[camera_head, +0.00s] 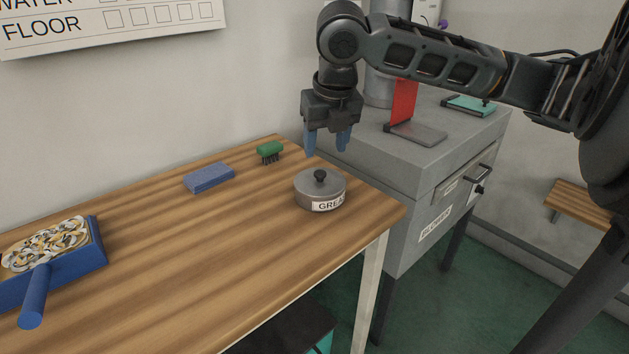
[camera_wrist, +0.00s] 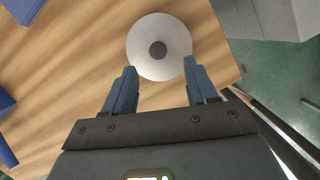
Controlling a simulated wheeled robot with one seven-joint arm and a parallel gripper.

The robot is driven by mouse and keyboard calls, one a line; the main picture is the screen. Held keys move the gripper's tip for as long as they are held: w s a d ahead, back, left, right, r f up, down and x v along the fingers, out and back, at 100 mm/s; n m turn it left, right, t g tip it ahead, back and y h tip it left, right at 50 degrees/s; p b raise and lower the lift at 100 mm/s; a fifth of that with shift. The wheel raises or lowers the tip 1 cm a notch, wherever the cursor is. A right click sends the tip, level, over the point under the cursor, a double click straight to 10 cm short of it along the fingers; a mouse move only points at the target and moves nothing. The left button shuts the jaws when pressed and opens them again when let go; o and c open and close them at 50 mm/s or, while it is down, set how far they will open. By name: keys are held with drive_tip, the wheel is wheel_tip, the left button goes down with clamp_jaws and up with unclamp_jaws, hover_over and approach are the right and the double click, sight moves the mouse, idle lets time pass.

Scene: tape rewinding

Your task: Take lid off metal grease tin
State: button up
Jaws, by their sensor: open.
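A round grey metal grease tin (camera_head: 319,199) with a "GREA..." label stands near the right end of the wooden table. Its grey lid (camera_head: 308,184) is on it, with a dark round knob (camera_head: 320,175) at the centre. My gripper (camera_head: 327,150) has blue fingers pointing down and is empty above the tin, a little toward the wall. In the wrist view the lid (camera_wrist: 173,62) and its knob (camera_wrist: 158,50) lie ahead of the open fingertips of my gripper (camera_wrist: 160,66). The knob is not between the fingers.
A green brush (camera_head: 269,150) and a blue block (camera_head: 209,178) lie behind and left of the tin. A blue handled tray (camera_head: 98,250) holds tangled strips at far left. The grey blower cabinet (camera_head: 400,195), bearing a red-flapped plate (camera_head: 417,133), stands close beyond the table's right end.

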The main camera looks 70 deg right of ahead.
sight(320, 172)
drive_tip(key=x, duration=0.7)
drive_tip(key=shift+a, duration=0.2)
clamp_jaws()
